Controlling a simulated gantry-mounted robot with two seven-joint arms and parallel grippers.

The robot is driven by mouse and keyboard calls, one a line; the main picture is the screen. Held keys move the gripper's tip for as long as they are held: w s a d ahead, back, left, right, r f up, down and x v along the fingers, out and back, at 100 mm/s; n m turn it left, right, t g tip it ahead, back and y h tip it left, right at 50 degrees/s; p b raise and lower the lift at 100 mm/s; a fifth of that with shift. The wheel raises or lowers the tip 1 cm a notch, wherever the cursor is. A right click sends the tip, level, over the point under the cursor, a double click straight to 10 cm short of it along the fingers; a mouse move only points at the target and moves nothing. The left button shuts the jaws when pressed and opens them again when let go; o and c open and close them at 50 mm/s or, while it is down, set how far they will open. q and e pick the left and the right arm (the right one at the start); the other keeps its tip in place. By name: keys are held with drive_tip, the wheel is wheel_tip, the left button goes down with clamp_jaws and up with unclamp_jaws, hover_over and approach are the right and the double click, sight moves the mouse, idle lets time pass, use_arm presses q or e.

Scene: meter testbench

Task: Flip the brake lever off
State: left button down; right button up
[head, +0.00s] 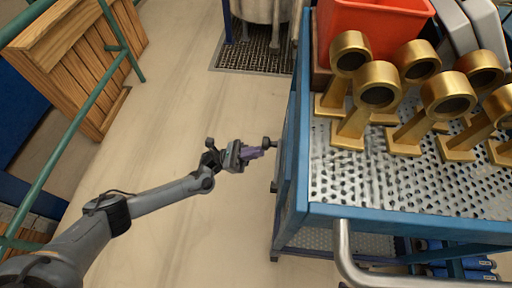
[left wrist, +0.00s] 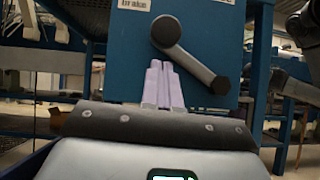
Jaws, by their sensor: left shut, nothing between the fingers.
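The brake lever (left wrist: 190,58) is a dark grey crank arm on a blue panel (left wrist: 130,60) in the left wrist view. Its round hub is at the upper left, and its arm slants down to the right to a black knob. My left gripper (left wrist: 160,66) has its two pale purple fingers shut together and empty. The fingertips appear just below the hub, left of the slanting arm; I cannot tell whether they touch it. In the head view my left gripper (head: 257,152) is beside the left side of a blue cart (head: 290,150). My right gripper is not in view.
Several gold ring-topped stands (head: 376,90) and a red bin (head: 365,30) stand on the cart's perforated top. A metal handle (head: 350,255) curves out at its front. A green railing (head: 85,105) and a wooden crate (head: 75,55) are at left. The floor between is clear.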

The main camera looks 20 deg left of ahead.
use_arm(q)
drive_tip(key=shift+r, duration=0.9)
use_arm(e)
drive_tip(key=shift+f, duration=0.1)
use_arm(q)
drive_tip(key=shift+r, duration=0.15)
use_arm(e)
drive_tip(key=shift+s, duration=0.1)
use_arm(q)
drive_tip(key=shift+r+m+g+p, duration=0.2)
drive_tip(key=shift+m+g+p, duration=0.15)
drive_tip(key=shift+m, duration=0.35)
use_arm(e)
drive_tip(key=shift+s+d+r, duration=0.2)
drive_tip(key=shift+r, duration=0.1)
